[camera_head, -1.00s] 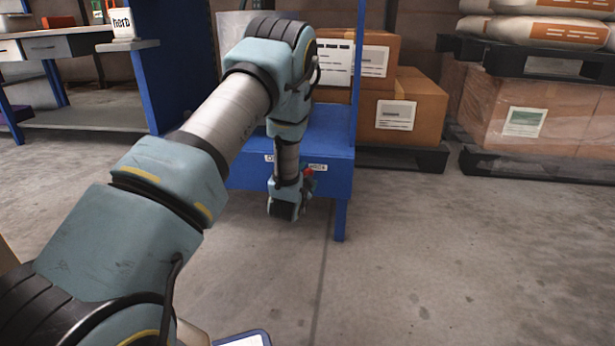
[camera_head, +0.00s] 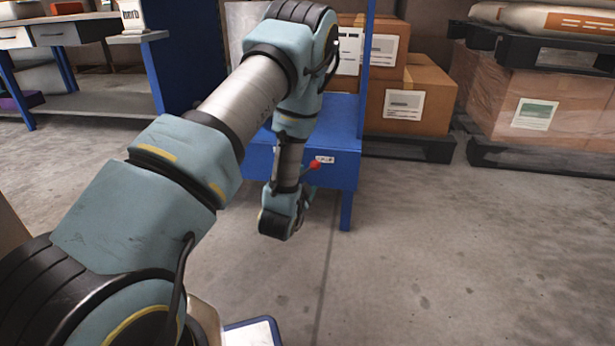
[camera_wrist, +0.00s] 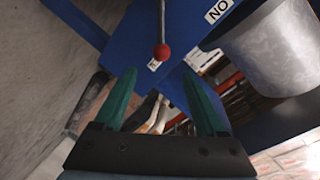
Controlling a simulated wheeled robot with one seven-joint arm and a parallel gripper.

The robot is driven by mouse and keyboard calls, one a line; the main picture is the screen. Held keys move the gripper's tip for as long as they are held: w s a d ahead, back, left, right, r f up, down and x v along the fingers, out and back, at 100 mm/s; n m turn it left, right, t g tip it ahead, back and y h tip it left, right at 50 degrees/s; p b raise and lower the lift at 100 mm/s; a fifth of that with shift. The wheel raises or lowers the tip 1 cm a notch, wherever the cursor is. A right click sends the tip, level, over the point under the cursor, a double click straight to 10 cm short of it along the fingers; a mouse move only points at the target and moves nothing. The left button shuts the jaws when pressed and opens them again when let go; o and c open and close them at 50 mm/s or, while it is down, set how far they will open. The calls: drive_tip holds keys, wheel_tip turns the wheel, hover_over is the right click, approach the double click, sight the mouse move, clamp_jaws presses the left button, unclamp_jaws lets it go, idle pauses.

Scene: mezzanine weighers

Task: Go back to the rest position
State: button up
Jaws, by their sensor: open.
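My arm reaches forward in the head view and bends down at the front of a blue metal stand (camera_head: 345,172). Its wrist end hangs low beside the stand, and the fingers cannot be made out there. In the wrist view my gripper (camera_wrist: 159,74) shows two green fingers spread apart with nothing held between them. A lever with a red ball knob (camera_wrist: 162,52) shows just beyond the fingertips, apart from them as far as I can tell. The red knob (camera_head: 316,165) also shows in the head view, right of my wrist.
A grey metal vessel (camera_wrist: 265,48) hangs at the right in the wrist view. Cardboard boxes (camera_head: 430,92) on a black pallet stand behind the stand. A wrapped pallet load (camera_head: 540,105) is at the right, a workbench (camera_head: 75,32) at the left. The concrete floor at front right is clear.

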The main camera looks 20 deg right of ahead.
idle(0.3)
drive_tip(key=a+r+n+g+y+p, duration=0.5)
drive_tip(key=a+r+n, duration=0.5)
drive_tip(key=a, duration=0.6)
drive_tip(key=s+a+r+n+g+y+p, duration=0.1)
drive_tip(key=s+a+r+n+g+y, duration=0.15)
drive_tip(key=s+a+r, duration=0.55)
drive_tip(key=s+a+r+n+g+y+p, duration=0.1)
drive_tip(key=s+a+r+n+g, duration=0.25)
drive_tip(key=s+a, duration=0.4)
drive_tip(key=w+d+p+v, duration=0.1)
drive_tip(key=w+p+v, duration=0.2)
drive_tip(key=p+v, duration=1.5)
drive_tip(key=w+d+r+p+v, duration=0.1)
drive_tip(key=w+d+p+v, duration=0.1)
drive_tip(key=p+v, duration=1.6)
drive_tip(key=shift+w+r+g+p, duration=0.4)
drive_tip(key=shift+r+p, duration=0.15)
drive_tip(key=shift+p, duration=0.2)
